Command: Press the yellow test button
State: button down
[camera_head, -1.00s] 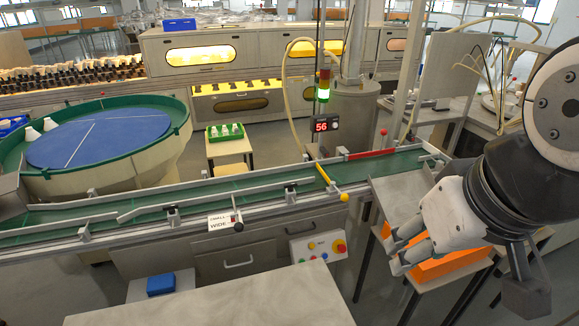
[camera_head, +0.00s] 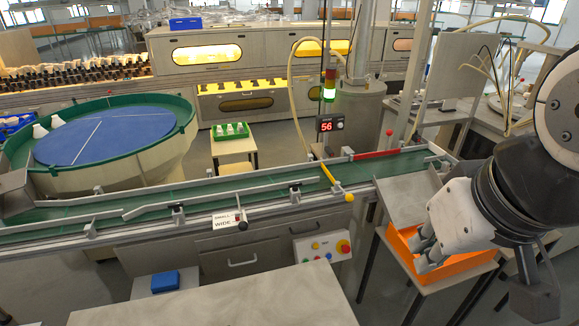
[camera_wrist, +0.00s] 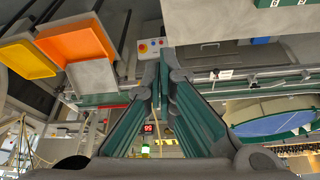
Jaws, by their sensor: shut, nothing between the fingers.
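A white control panel (camera_head: 322,247) is fixed to the front of the conveyor, right of centre. It carries several small coloured buttons and a large red mushroom button (camera_head: 343,247) on a yellow base. The small buttons are too tiny to tell clearly which is the yellow test button. The panel also shows in the wrist view (camera_wrist: 152,47), just beyond the fingertips and slightly left. My gripper (camera_head: 424,256) is shut and empty. In the head view it is right of the panel, over the orange bin (camera_head: 452,268), apart from the buttons.
The conveyor (camera_head: 230,186) runs across the middle, with a yellow lever (camera_head: 335,184) and a counter (camera_head: 329,124) reading 56. A grey bench (camera_head: 220,300) fills the front, with a blue block (camera_head: 165,281) at its left. A grey chute (camera_head: 405,200) slopes to the orange bin.

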dwell(0.8)
jog(key=w+a+f+m+g+y+b, duration=0.1)
jog(key=w+a+f+m+y, duration=0.25)
jog(key=w+f, duration=0.6)
jog(key=w+a+f+m+g+y, duration=0.1)
jog(key=w+a+f+m+y, duration=0.35)
jog(key=w, duration=0.85)
jog(key=w+a+f+m+g+y+b, duration=0.15)
jog(key=w+f+m+y, duration=0.25)
jog(key=w+f, duration=0.65)
jog(key=w+d+f+m+t+y, duration=0.1)
jog(key=w+d+f+m+t, duration=0.1)
jog(key=w+f+m+t, duration=0.45)
jog(key=w+d+f+m+t, duration=0.1)
jog(key=w+d+f+m, duration=0.25)
jog(key=f, duration=0.55)
jog(key=d+f+m+t+h, duration=0.2)
jog(key=f+m, duration=0.3)
jog(key=f, duration=0.3)
jog(key=w+d+f+m+t+h, duration=0.1)
jog(key=d+f+m+t+h, duration=0.2)
jog(key=f+m, duration=0.3)
notch_tip(320, 180, down, 2)
jog(key=shift+w+d+f+t+b, duration=0.2)
jog(key=shift+d+f+t+b, duration=0.05)
jog(key=shift+d+t+b, duration=0.25)
